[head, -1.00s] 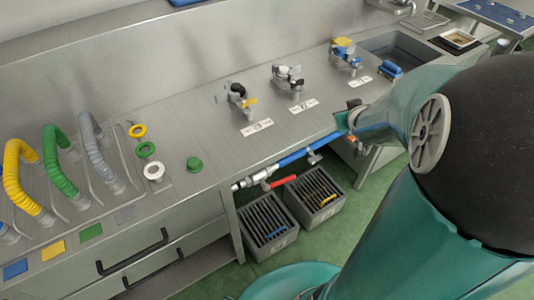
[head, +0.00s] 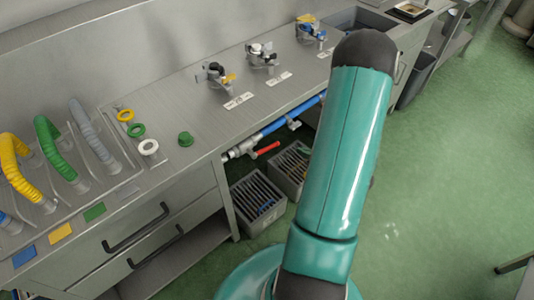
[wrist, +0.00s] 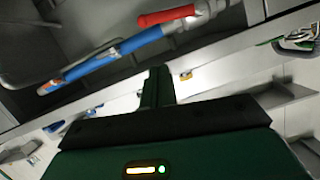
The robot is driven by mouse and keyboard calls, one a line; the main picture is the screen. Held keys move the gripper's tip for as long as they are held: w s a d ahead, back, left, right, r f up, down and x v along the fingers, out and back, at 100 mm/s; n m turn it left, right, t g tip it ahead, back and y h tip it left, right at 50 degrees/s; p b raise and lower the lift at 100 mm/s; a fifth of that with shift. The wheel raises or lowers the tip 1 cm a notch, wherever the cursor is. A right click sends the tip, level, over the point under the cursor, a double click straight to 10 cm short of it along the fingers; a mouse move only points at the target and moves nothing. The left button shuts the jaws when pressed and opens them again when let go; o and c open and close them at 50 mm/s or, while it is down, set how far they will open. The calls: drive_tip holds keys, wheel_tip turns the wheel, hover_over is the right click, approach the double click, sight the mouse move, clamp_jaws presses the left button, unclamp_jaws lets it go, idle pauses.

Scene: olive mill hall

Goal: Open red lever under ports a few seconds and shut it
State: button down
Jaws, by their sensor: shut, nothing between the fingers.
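The red lever (head: 267,148) sits on the pipe below the bench's front edge, beneath the row of ports. Its handle points to the right, slightly off the line of the blue pipe (head: 292,116). In the wrist view the red lever (wrist: 166,16) is at the top, beside a grey fitting, with the blue pipe (wrist: 115,52) to its left. My gripper (wrist: 158,72) is shut and empty, below the lever in that picture and apart from it. In the head view my gripper is hidden behind my arm.
Three valve ports (head: 262,57) stand on the steel bench above the pipe. Two grey crates (head: 256,202) with slots stand on the floor under it. Coloured hoses (head: 58,158) and rings are at the left.

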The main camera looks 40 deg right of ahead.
drive_tip(key=a, duration=0.1)
approach(266, 150)
drive_tip(key=w+d+r, duration=0.2)
drive_tip(key=w+d, duration=0.1)
drive_tip(key=w, duration=0.2)
drive_tip(key=shift+w+a+f, duration=0.1)
drive_tip(key=shift+w+f, duration=0.2)
drive_tip(key=shift+f, duration=0.3)
drive_tip(key=shift+w+a+f, duration=0.15)
drive_tip(key=shift+w+f, duration=0.15)
drive_tip(key=shift+f, duration=0.25)
drive_tip(key=shift+w+a+f, duration=0.1)
drive_tip(key=shift+w+f, duration=0.15)
drive_tip(key=shift+f, duration=0.35)
